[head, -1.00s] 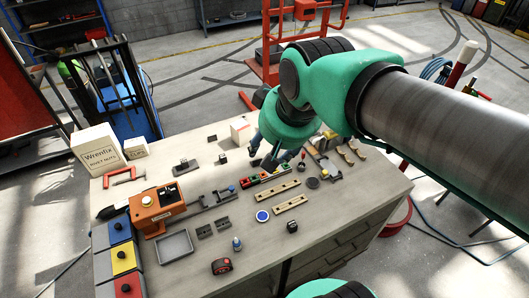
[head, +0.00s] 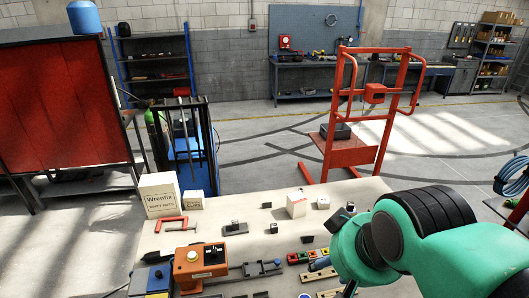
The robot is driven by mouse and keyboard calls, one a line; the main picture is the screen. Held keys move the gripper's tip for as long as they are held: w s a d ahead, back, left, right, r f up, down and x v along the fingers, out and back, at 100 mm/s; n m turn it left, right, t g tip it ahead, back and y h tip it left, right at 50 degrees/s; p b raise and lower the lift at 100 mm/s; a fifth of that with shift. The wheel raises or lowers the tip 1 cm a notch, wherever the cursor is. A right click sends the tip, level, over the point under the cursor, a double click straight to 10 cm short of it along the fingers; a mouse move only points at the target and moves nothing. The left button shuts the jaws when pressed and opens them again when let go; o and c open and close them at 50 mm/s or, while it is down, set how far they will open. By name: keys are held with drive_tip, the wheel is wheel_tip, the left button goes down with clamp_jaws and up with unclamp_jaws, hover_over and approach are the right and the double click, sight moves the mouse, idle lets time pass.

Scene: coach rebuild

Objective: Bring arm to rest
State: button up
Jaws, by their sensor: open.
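My arm, teal with dark bands, enters the head view from the right and reaches over the workbench (head: 205,214). My gripper (head: 334,275) is low over the right part of the bench, largely hidden behind my teal wrist. Its visible finger parts stand apart, with nothing seen held between them. It is close to a red and green block strip (head: 298,257) on the bench; whether they touch cannot be told.
An orange box (head: 200,262), a red clamp (head: 171,223) and a white Wrenfix carton (head: 159,193) stand on the left of the bench. A white block (head: 296,204) is near its far edge. An orange frame lift (head: 370,110) stands behind on open floor.

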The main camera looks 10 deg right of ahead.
wheel_tip(320, 180, down, 12)
drive_tip(key=b, duration=1.1)
drive_tip(key=shift+f+b, duration=0.2)
drive_tip(key=shift+b, duration=0.2)
